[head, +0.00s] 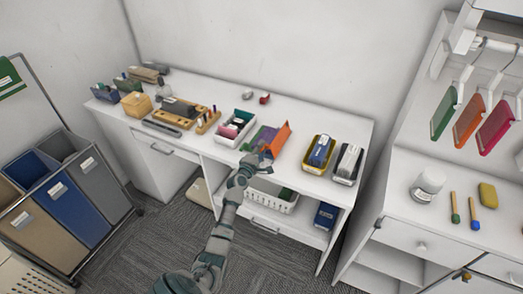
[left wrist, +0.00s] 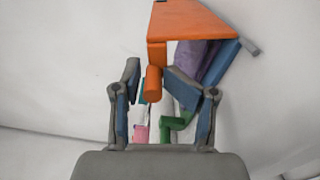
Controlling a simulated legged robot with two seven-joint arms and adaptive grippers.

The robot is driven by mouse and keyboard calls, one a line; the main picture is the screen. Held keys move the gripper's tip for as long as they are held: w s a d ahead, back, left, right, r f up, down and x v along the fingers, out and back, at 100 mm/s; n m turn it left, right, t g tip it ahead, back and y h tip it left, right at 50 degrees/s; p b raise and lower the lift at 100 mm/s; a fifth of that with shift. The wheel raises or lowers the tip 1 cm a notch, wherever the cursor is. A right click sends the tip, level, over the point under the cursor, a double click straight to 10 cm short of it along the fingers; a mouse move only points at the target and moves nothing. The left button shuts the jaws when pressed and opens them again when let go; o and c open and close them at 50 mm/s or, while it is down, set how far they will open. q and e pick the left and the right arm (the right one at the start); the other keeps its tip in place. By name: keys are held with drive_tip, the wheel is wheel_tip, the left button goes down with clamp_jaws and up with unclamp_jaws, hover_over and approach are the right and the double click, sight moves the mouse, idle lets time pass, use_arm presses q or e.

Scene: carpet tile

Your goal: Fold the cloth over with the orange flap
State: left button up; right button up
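The orange flap (head: 281,138) stands up at a tilt at the right side of the purple and green cloth (head: 261,138) on the white desk. In the left wrist view the flap (left wrist: 190,20) is at the top, with an orange bar end (left wrist: 153,85) hanging down. My left gripper (head: 250,163) is at the desk's front edge, just in front of the cloth. In the left wrist view its fingers (left wrist: 163,90) are apart, with the bar end between them, nearer the right finger. I cannot tell whether they touch. My right gripper is not in view.
A white tray (head: 221,134) of items is left of the cloth. A yellow bin (head: 308,155) and a dark bin (head: 335,172) are to the right. A white basket (head: 268,201) sits on the shelf below. The desk behind the cloth is mostly clear.

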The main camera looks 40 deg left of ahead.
use_arm(q)
drive_tip(key=v, duration=1.1)
drive_tip(key=shift+s, duration=0.4)
drive_tip(key=shift+d+f, duration=0.1)
drive_tip(key=shift+d, duration=0.05)
drive_tip(key=s+d+f+m+g+h, duration=0.1)
drive_tip(key=s+d+f+m+g, duration=0.3)
drive_tip(key=f, duration=0.8)
drive_tip(key=s+d+f+m+g+h, duration=0.1)
drive_tip(key=s+d+f+m+g, duration=0.15)
drive_tip(key=d+f, duration=0.65)
drive_tip(key=s+d+f+m+g+h, duration=0.15)
drive_tip(key=s+f+m, duration=0.3)
drive_tip(key=f, duration=1.15)
drive_tip(key=s+d+f+m+g, duration=0.2)
drive_tip(key=s+d+f+m, duration=0.15)
drive_tip(key=s+f, duration=0.35)
drive_tip(key=s+d+f+m+g, duration=0.25)
drive_tip(key=s+d+f, duration=0.2)
drive_tip(key=s, duration=0.35)
drive_tip(key=s+d+f+m+g, duration=0.2)
drive_tip(key=s+f+m, duration=0.2)
drive_tip(key=s, duration=0.7)
drive_tip(key=s+d+f+m+g, duration=0.2)
drive_tip(key=s+d+f+m, duration=0.1)
drive_tip(key=s, duration=0.8)
drive_tip(key=shift+s+f+m, duration=0.25)
drive_tip(key=shift+f+m, duration=0.35)
drive_tip(key=shift+f, duration=0.15)
